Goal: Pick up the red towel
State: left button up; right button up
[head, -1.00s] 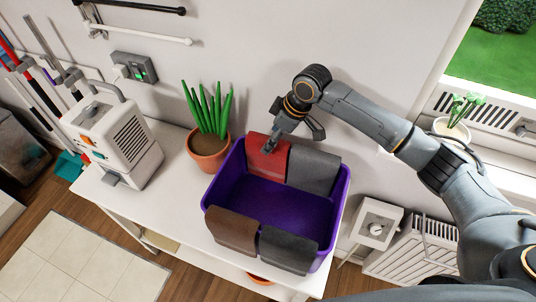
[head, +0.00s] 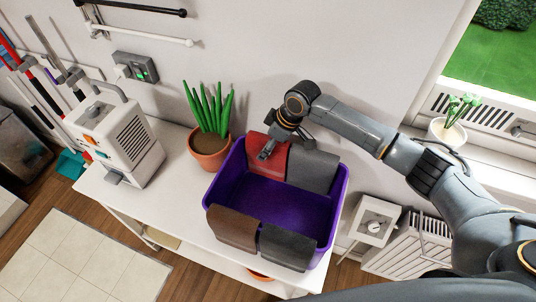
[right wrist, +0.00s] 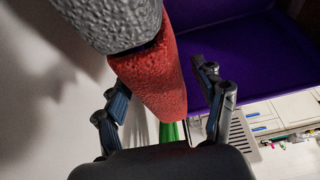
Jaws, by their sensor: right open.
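The red towel (head: 267,161) hangs over the far rim of a purple bin (head: 279,200), left of a grey towel (head: 313,169). My right gripper (head: 279,147) is over the top of the red towel in the head view and hides part of it. In the right wrist view the open fingers (right wrist: 163,92) stand on either side of the red towel (right wrist: 150,78), which is not gripped. The grey towel (right wrist: 112,20) fills the upper left there. My left gripper is not in view.
A brown towel (head: 232,229) and a dark grey towel (head: 286,247) hang on the bin's near rim. A potted plant (head: 209,150) stands close left of the bin. A white appliance (head: 122,138) is farther left on the white table (head: 181,205). The wall is close behind.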

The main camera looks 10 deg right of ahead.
grip_shut()
dwell(0.4)
jog(key=shift+r, duration=0.15)
jog(key=shift+w+r+b, duration=0.1)
jog(key=shift+r+b, duration=0.2)
jog(key=shift+r, duration=0.05)
notch_tip(320, 180, up, 28)
jog(key=b, duration=0.4)
jog(key=shift+f, duration=0.2)
